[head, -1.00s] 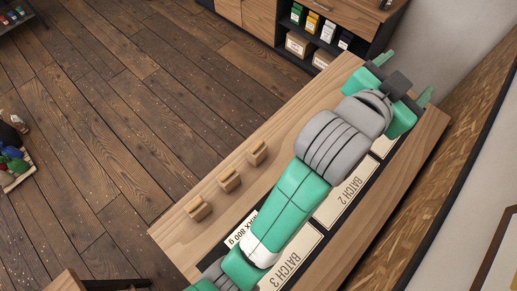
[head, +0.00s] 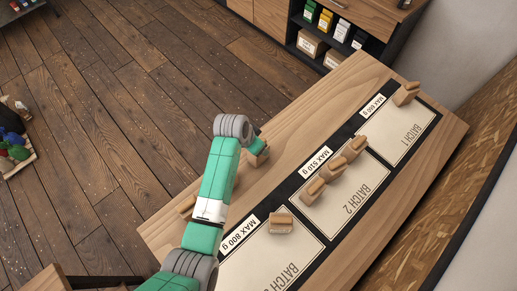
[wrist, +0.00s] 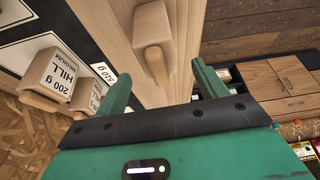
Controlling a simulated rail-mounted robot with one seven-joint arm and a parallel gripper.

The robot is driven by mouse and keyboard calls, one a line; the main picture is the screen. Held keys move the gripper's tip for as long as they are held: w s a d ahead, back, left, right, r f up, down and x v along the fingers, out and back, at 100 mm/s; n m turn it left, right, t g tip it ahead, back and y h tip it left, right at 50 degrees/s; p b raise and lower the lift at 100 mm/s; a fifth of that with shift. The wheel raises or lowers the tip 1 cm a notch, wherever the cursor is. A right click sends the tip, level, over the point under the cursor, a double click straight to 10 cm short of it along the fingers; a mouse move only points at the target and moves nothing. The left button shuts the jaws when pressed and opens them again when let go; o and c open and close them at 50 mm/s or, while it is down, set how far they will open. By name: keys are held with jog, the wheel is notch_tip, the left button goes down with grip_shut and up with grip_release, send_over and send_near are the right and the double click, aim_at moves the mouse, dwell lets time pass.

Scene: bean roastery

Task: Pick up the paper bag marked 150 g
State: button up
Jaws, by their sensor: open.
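Small tan paper bags stand on the wooden counter. I cannot read 150 g on any of them. One bag stands ahead of my open, empty gripper (wrist: 150,88) in the wrist view (wrist: 152,28); its folded top points toward the space between the fingers and no label shows. It appears to be the bag at the counter's left edge (head: 259,156) in the head view, partly covered by my gripper. Another edge bag (head: 186,206) is partly hidden by my arm. A bag marked 200 g HILL MEDIUM (wrist: 62,78) is left of the fingers in the wrist view.
The black mat has cream fields: BATCH 1 (head: 413,132) with one bag (head: 405,95), BATCH 2 (head: 358,197) with several bags (head: 334,167), BATCH 3 (head: 262,255) with one bag (head: 281,221). Limit cards stand beside them. A dark shelf (head: 292,38) is behind.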

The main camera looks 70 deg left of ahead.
jog(key=x, duration=0.5)
jog(key=shift+w, duration=0.2)
jog(key=c, duration=1.1)
jog(key=shift+c, duration=0.2)
jog(key=shift+r, duration=0.15)
